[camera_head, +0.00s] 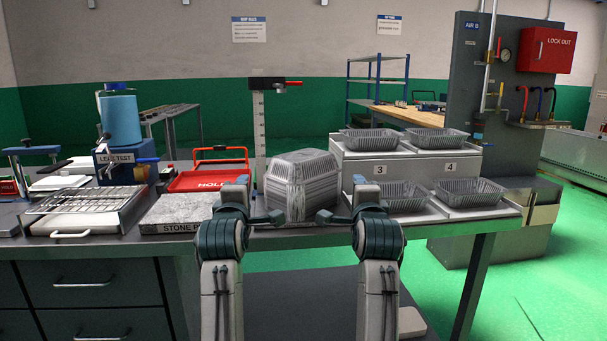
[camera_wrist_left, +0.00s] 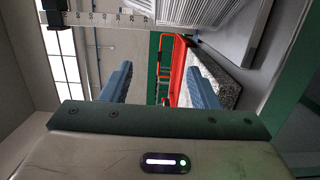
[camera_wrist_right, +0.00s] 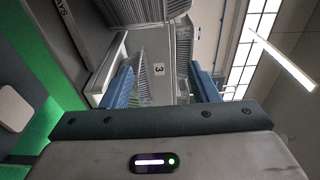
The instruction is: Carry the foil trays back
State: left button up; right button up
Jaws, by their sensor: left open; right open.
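Several grey ribbed foil trays sit on a two-step white stand at the right in the head view. Two are on the upper step, an upper left tray (camera_head: 370,139) and an upper right tray (camera_head: 435,138). Two are on the lower step, a lower left tray (camera_head: 402,195) and a lower right tray (camera_head: 468,192). A larger grey ribbed foil stack (camera_head: 303,188) stands between my grippers at the bench's middle; it cannot be told how many pieces form it. My left gripper (camera_wrist_left: 160,85) is open and empty. My right gripper (camera_wrist_right: 163,85) is open and empty, with ribbed foil beyond its fingers.
The stand's upper step (camera_head: 388,168) carries labels 3 and 4. A wire rack (camera_head: 85,202) and leak tester (camera_head: 123,160) are farther left.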

pick_arm(q)
jog(key=w, duration=1.4)
jog(key=shift+w, duration=0.2)
pick_arm(e)
jog(key=w, duration=1.4)
jog(key=shift+w, duration=0.2)
pick_arm(q)
jog(key=shift+s+d+f, duration=0.1)
jog(key=shift+d, duration=0.35)
pick_arm(e)
jog(key=shift+s+a+f, duration=0.1)
jog(key=shift+a, duration=0.05)
pick_arm(q)
jog(key=shift+d, duration=0.3)
pick_arm(e)
jog(key=shift+a, duration=0.15)
pick_arm(q)
jog(key=shift+d, duration=0.4)
pick_arm(e)
jog(key=shift+a, duration=0.35)
pick_arm(q)
jog(key=shift+d, duration=0.1)
pick_arm(e)
jog(key=shift+a, duration=0.1)
